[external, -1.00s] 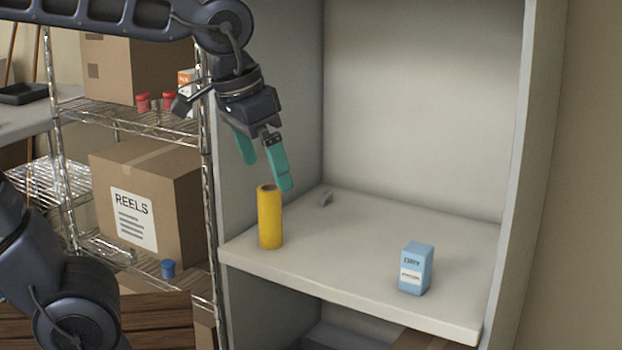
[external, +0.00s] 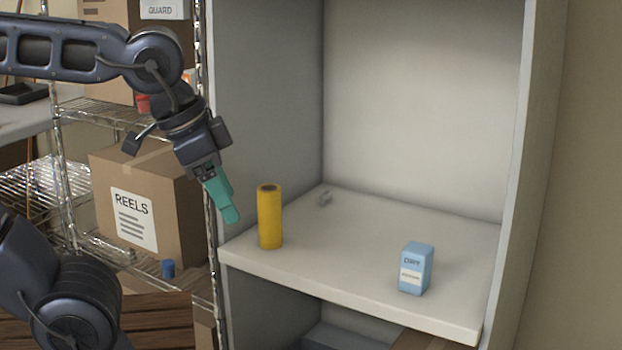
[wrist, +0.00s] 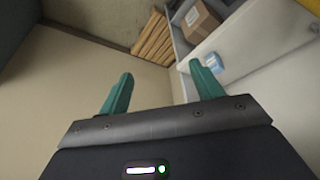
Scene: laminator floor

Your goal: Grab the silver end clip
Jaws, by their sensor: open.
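My gripper (external: 232,215) has teal fingers and is left of the yellow roll, at the shelf's left edge, apart from the clip. In the wrist view the two fingers (wrist: 162,85) stand wide apart with nothing between them. I cannot make out the clip in the wrist view.
A wire rack with a REELS carton (external: 150,200) is at the left. The shelf's middle is clear.

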